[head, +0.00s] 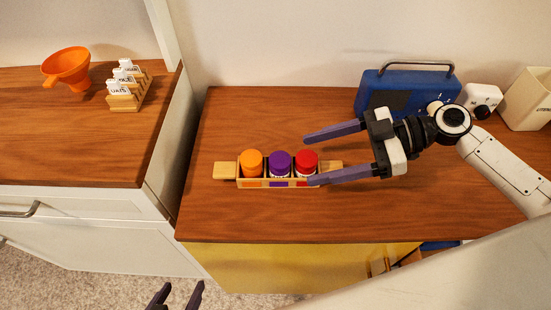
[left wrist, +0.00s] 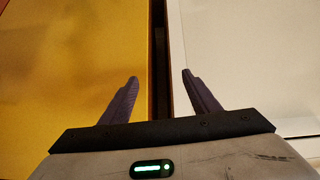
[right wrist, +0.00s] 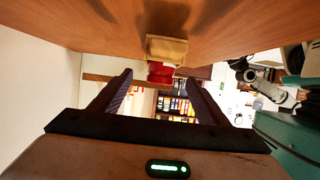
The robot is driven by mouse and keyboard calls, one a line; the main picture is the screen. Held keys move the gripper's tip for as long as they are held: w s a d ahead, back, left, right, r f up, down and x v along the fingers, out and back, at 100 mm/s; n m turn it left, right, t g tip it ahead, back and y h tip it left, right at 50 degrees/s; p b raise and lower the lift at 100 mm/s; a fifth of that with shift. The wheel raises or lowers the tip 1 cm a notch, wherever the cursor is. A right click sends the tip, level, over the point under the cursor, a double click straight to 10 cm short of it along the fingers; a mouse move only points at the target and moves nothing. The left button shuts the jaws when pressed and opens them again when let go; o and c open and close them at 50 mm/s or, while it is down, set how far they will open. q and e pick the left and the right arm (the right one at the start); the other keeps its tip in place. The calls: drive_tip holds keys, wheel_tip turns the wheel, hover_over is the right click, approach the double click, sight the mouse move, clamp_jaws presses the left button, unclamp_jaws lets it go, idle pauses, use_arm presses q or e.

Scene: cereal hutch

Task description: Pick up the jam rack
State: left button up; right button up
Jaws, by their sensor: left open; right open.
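The jam rack (head: 228,171) is a light wooden holder with a tab handle at each end, standing on the brown worktop. It holds an orange-lidded jar (head: 252,162), a purple-lidded jar (head: 280,163) and a red-lidded jar (head: 306,158) in a row. My right gripper (head: 308,160) is open at the rack's right end, its fingers spread on either side of the right handle. In the right wrist view, the rack's handle end (right wrist: 167,48) and red jar show ahead of the fingers. My left gripper (head: 178,292) is open and empty, low in front of the cabinets.
A blue radio (head: 405,92), a white timer-like device (head: 480,100) and a cream container (head: 527,98) stand at the back right. On the left counter are an orange funnel (head: 67,67) and a toast-rack-like card holder (head: 127,90). A gap separates the two counters.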

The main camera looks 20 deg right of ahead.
sight(290, 165)
drive_tip(key=shift+x, duration=0.9)
drive_tip(key=p+x, duration=0.1)
drive_tip(key=x, duration=0.4)
drive_tip(key=shift+f+p, duration=0.15)
drive_tip(key=shift+p, duration=0.2)
drive_tip(key=shift+a+f, duration=0.15)
drive_tip(key=c, duration=1.2)
use_arm(q)
drive_tip(key=shift+a+r, duration=0.2)
drive_tip(key=shift+r, duration=0.55)
